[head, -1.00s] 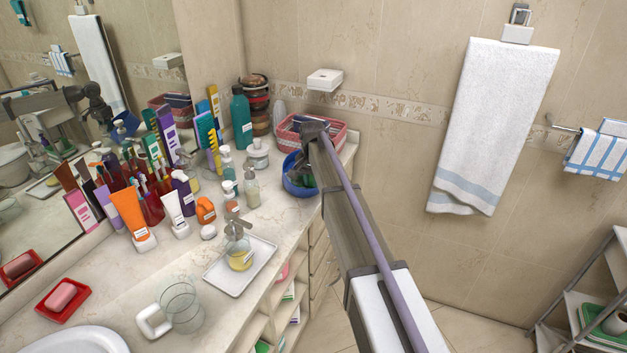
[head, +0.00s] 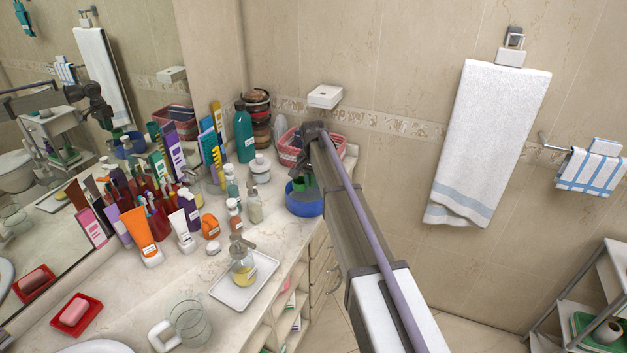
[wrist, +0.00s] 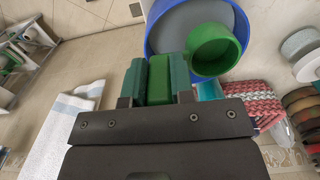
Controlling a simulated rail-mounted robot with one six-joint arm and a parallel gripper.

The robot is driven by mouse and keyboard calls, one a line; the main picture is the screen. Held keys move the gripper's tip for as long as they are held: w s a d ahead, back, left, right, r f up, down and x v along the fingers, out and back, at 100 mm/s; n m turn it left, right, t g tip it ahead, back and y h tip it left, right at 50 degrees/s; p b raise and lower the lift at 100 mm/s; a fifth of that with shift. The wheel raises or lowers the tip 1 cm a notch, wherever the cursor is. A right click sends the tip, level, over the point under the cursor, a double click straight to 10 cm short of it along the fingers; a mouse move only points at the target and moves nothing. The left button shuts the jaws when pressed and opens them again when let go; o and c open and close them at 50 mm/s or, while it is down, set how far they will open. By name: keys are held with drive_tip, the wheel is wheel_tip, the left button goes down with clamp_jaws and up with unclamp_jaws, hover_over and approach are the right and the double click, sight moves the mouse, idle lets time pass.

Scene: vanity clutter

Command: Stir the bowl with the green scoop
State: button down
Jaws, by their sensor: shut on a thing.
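The blue bowl (head: 304,207) stands on the counter near its right edge, partly behind my arm in the head view. The wrist view shows its rim and grey inside (wrist: 190,22). My gripper (wrist: 158,80) is shut on the handle of the green scoop (wrist: 214,52). The scoop's round cup lies across the bowl's opening in the wrist view. I cannot tell how deep it sits. In the head view the scoop (head: 298,184) is a small green patch at the bowl, beside my gripper (head: 308,180).
A pink woven basket (head: 288,146) stands behind the bowl, near stacked round containers (head: 258,118) and a teal bottle (head: 243,133). Small pump bottles (head: 254,206) stand left of the bowl. A white tray (head: 262,284) with a dispenser is nearer. Open floor lies right of the counter.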

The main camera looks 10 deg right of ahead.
idle(0.3)
wheel_tip(320, 180, up, 5)
drive_tip(key=p, duration=0.5)
drive_tip(key=shift+r, duration=0.15)
drive_tip(key=shift+f, duration=0.2)
